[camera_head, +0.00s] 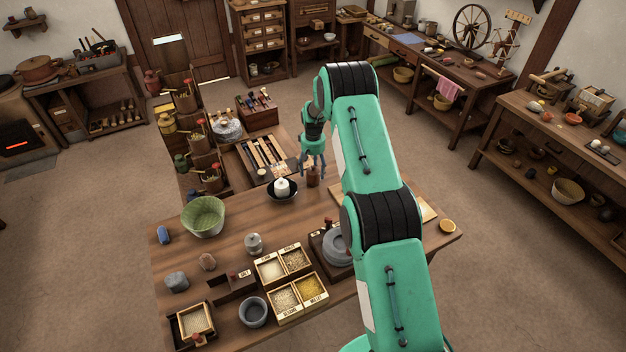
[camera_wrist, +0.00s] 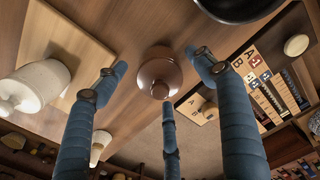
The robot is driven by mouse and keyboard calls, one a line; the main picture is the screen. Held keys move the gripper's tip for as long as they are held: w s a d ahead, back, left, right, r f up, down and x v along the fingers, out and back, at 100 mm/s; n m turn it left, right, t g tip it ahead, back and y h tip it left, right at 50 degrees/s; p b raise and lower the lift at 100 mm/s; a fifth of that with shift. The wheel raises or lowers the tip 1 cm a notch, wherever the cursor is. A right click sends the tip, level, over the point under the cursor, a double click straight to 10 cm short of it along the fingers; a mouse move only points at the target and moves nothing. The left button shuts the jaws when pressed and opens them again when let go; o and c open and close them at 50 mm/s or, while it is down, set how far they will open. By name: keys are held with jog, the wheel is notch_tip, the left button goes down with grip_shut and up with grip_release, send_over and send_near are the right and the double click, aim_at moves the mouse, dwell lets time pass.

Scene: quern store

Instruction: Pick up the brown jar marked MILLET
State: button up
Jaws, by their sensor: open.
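A small brown jar (camera_head: 313,178) stands upright on the wooden table near its far edge. My gripper (camera_head: 313,166) is just above the jar, pointing down. In the wrist view my gripper's blue fingers (camera_wrist: 160,82) are spread apart around the lid, with visible gaps to it. They hold nothing.
A dark bowl (camera_head: 283,195) with a white lidded thing stands close left of the jar. A pale board (camera_wrist: 62,50) bears a white jar (camera_wrist: 38,84). A lettered tray (camera_wrist: 262,85) lies nearby. A green basket (camera_head: 203,217) and grain boxes (camera_head: 283,296) occupy the table.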

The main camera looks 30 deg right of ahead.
dwell(0.3)
jog(key=shift+f, duration=2.55)
jog(key=shift+c, duration=0.3)
jog(key=c, duration=1.3)
jog(key=o, duration=1.4)
jog(key=shift+c, duration=0.2)
jog(key=shift+r, duration=0.15)
jog(key=shift+r, duration=6.8)
